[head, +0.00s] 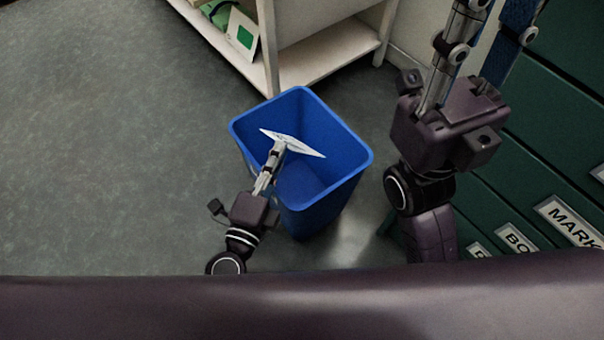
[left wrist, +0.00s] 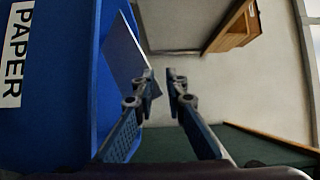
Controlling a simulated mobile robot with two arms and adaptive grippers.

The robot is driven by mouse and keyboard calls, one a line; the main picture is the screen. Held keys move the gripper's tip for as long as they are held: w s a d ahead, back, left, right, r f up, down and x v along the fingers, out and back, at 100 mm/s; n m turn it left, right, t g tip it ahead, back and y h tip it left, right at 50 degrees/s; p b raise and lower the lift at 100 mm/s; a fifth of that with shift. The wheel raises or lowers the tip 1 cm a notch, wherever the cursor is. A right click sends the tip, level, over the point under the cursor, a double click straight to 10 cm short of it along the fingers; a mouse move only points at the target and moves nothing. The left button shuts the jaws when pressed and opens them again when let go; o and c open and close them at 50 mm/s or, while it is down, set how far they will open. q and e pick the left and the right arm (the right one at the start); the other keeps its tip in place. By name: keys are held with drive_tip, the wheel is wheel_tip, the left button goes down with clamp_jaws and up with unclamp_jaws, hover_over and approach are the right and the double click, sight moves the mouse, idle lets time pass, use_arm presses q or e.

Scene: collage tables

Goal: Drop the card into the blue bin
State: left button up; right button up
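The blue bin (head: 345,190) stands on the floor in the middle of the head view. Its wall with a PAPER label fills the left of the left wrist view (left wrist: 60,90). The white card (head: 297,145) is at the tips of my left gripper (head: 277,148), over the bin's opening. In the left wrist view the card (left wrist: 122,52) is tilted behind one finger, its lower corner showing in the gap. The fingers (left wrist: 161,78) stand apart there, with no grip on the card visible. My right gripper (head: 455,45) points up at the upper right; its fingertips are unclear.
A white shelf unit (head: 325,60) stands behind the bin, with a green-square card (head: 243,35) leaning on it. Green drawers (head: 540,130) with labels are on the right. The grey floor (head: 110,150) at the left is clear.

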use_arm(q)
drive_tip(key=shift+o, duration=1.2)
drive_tip(key=v, duration=1.2)
